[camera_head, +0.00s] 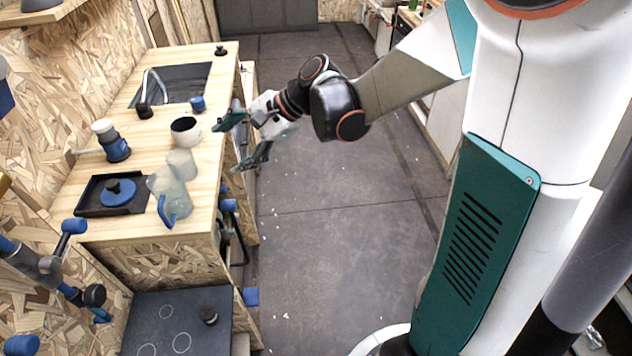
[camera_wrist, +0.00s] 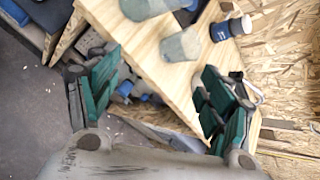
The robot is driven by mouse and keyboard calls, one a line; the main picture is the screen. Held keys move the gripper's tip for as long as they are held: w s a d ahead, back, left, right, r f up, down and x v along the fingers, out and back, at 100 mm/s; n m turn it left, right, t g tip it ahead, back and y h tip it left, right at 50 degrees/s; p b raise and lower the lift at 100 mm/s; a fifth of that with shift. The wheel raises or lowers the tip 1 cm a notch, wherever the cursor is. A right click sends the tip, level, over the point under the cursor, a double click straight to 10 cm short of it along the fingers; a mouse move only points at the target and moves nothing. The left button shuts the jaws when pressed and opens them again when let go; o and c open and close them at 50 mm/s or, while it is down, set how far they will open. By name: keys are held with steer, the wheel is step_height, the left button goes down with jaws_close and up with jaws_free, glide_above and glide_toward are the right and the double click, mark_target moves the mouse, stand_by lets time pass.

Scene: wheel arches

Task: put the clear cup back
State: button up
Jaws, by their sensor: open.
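The clear cup (camera_head: 181,164) is pale and translucent and stands on the wooden counter (camera_head: 140,157), just behind the clear jug (camera_head: 168,192) with a blue handle. It also shows in the wrist view (camera_wrist: 180,45), upper middle, near the jug (camera_wrist: 146,7). My gripper (camera_head: 240,142) is open and empty at the counter's right edge, to the right of the cup and apart from it. In the wrist view my gripper (camera_wrist: 160,92) has its teal fingers wide apart, with the counter edge between them.
A white mug (camera_head: 186,131) stands behind the cup, close to my gripper. A blue and white grinder (camera_head: 113,141) and a black tray (camera_head: 91,203) with a blue lid (camera_head: 118,192) are to the left. A sink (camera_head: 172,84) is at the back. The floor (camera_head: 340,230) on the right is clear.

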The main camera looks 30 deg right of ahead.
steer(key=s+d+r+n+t+h, duration=0.1)
steer(key=s+d+n+h, duration=0.3)
steer(key=s+n, duration=0.3)
steer(key=s+d+r+n+t+h, duration=0.1)
steer(key=s+d+n+h, duration=0.4)
steer(key=s, duration=0.9)
steer(key=shift+d+r+n+t, duration=0.15)
steer(key=shift+r+n+t, duration=0.3)
steer(key=shift+n, duration=0.65)
